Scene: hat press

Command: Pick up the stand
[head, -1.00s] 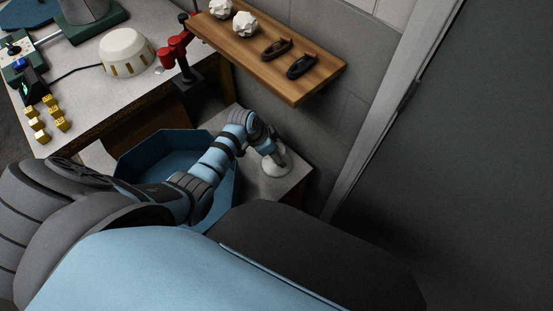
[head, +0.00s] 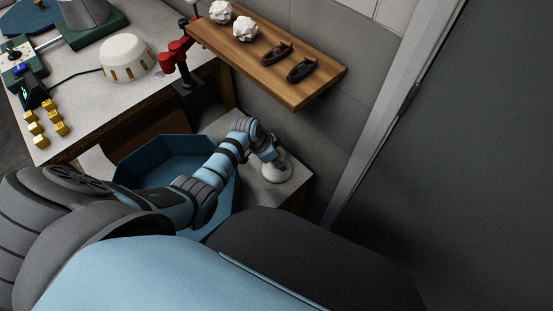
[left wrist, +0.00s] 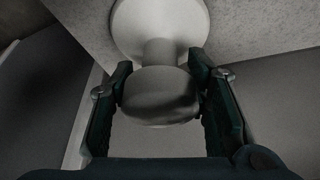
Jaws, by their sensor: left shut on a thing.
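A pale stand (head: 281,171) is on the light-topped low table (head: 300,180) beside the wall. In the left wrist view, the stand (left wrist: 160,110) has a round base, a short stem and a wide rounded knob. My left gripper (head: 273,158) reaches it from above in the head view. In the left wrist view, the dark fingers of my left gripper (left wrist: 159,75) flank the knob on both sides and are shut on it. The base appears to be at the table surface; a small lift cannot be told. My right gripper is not in view.
A wooden shelf (head: 270,50) with white crumpled balls and dark objects juts from the wall above. A workbench (head: 80,100) with a white dome (head: 127,57) is upper left.

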